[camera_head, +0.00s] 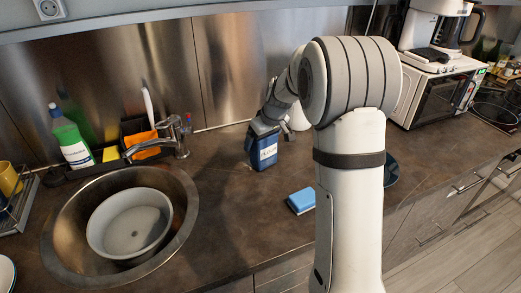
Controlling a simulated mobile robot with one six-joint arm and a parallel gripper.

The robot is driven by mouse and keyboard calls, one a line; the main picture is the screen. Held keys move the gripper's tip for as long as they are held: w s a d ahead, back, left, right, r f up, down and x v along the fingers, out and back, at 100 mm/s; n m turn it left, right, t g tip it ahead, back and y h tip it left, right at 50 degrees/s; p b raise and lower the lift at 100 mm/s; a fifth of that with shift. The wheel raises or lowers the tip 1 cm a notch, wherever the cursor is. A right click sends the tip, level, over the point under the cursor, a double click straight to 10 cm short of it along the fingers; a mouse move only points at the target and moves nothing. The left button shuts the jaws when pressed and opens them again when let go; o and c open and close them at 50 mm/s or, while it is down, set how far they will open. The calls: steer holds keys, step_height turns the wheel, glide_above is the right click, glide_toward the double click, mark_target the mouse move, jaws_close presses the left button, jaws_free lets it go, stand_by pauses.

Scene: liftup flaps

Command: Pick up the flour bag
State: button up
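The flour bag (266,150) is a dark blue pack with a white label. It stands upright on the brown counter, right of the sink and in front of the metal backsplash. My gripper (264,127) is at the top of the bag, pointing down at it, and overlaps its upper edge in the picture. The fingertips are small and dark here, so I cannot tell whether they are shut on the bag or only around it. My arm comes in from the right and hides the counter behind it.
A blue sponge (302,201) lies on the counter in front of the bag. The round sink (62,232) holds a grey bowl (130,222); its tap (180,140) stands left of the bag. A microwave (440,97) stands at the right. Counter between sink and sponge is clear.

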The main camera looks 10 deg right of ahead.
steer(key=c, duration=1.2)
